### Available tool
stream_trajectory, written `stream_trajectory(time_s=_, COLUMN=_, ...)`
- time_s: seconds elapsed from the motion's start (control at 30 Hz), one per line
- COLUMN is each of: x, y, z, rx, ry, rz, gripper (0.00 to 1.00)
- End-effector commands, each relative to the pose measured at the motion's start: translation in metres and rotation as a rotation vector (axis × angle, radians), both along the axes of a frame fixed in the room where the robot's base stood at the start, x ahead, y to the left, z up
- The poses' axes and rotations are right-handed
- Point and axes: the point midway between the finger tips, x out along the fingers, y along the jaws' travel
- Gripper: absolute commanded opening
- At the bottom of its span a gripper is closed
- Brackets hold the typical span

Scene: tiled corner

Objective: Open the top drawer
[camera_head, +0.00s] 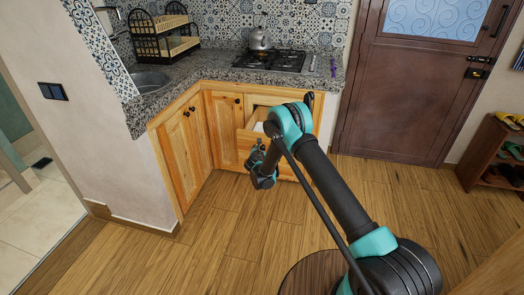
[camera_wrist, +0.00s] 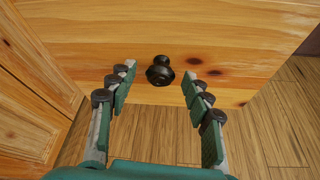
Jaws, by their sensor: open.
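The top drawer (camera_head: 244,137) is in the wooden counter cabinet below the stove. It stands partly pulled out, and its open top shows beside my arm in the head view. In the wrist view its wooden front (camera_wrist: 235,82) fills the upper part, with a round black knob (camera_wrist: 160,72) near the middle. My gripper (camera_wrist: 158,76) is open, with one finger on each side of the knob and a gap on both sides. In the head view my arm hides part of the drawer front and the knob.
A cabinet door (camera_head: 184,141) with black knobs stands left of the drawer. The granite counter (camera_head: 222,78) holds a stove (camera_head: 272,60), a kettle (camera_head: 260,39) and a dish rack (camera_head: 163,38). The wooden floor (camera_head: 225,235) in front is clear.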

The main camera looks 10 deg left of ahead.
Motion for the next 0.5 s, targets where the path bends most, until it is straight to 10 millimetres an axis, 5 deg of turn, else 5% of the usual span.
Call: stream_trajectory(time_s=0.5, x=-0.087, y=-0.004, z=0.035, rx=0.0, ry=0.001, rz=0.001, gripper=0.5)
